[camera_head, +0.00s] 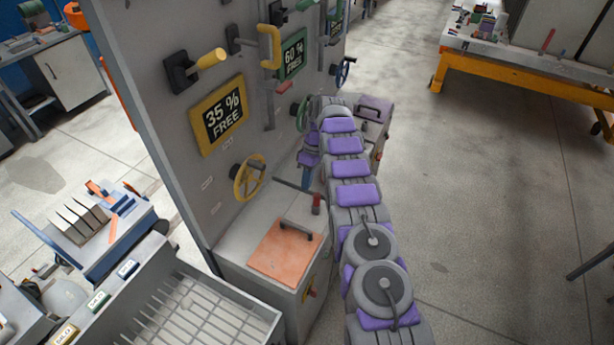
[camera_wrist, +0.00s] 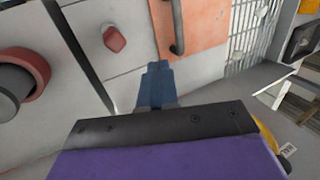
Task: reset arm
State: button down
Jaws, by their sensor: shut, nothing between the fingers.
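My gripper (camera_wrist: 157,88) shows in the wrist view as blue-grey fingers pressed together, shut and empty. It is above the grey top of the cabinet, with the orange lid (camera_wrist: 190,22) and its dark handle beyond. In the head view my purple and grey arm stretches forward along the right side of the panel (camera_head: 165,110). The gripper (camera_head: 307,180) there hangs near the panel's face, right of the yellow handwheel (camera_head: 249,178). Contact between the gripper and the cabinet top cannot be told.
The orange lid (camera_head: 285,250) lies on the low cabinet beside the arm. A red knob (camera_wrist: 115,38) is near the fingers. A yellow lever (camera_head: 210,59) juts from the panel. A grey tray (camera_head: 232,318) is at front left. A yellow-framed table (camera_head: 520,70) stands back right; floor between is clear.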

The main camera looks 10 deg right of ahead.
jog(key=shift+d+r+p, duration=0.15)
jog(key=shift+d+p, duration=0.6)
jog(key=shift+d, duration=0.7)
jog(key=shift+a+r, duration=0.15)
jog(key=shift+a, duration=0.1)
jog(key=s+a+r+m+t+h+b, duration=0.1)
jog(key=s+r+m+b, duration=0.2)
jog(key=s+r+b, duration=0.5)
jog(key=s+a+r+m+b, duration=0.25)
jog(key=s+r+b, duration=0.2)
jog(key=s, duration=0.55)
jog(key=s+d+f+m+h+b, duration=0.1)
jog(key=s+f+b, duration=0.3)
jog(key=s, duration=1.2)
jog(key=s+d+f+m+t+b, duration=0.1)
jog(key=s+f+m+b, duration=0.3)
jog(key=s, duration=1.3)
jog(key=shift+d+f+h+b, duration=0.25)
jog(key=shift+f+h+b, duration=0.15)
jog(key=shift+f+b, duration=0.3)
jog(key=shift+s+a, duration=0.1)
jog(key=shift+a, duration=0.1)
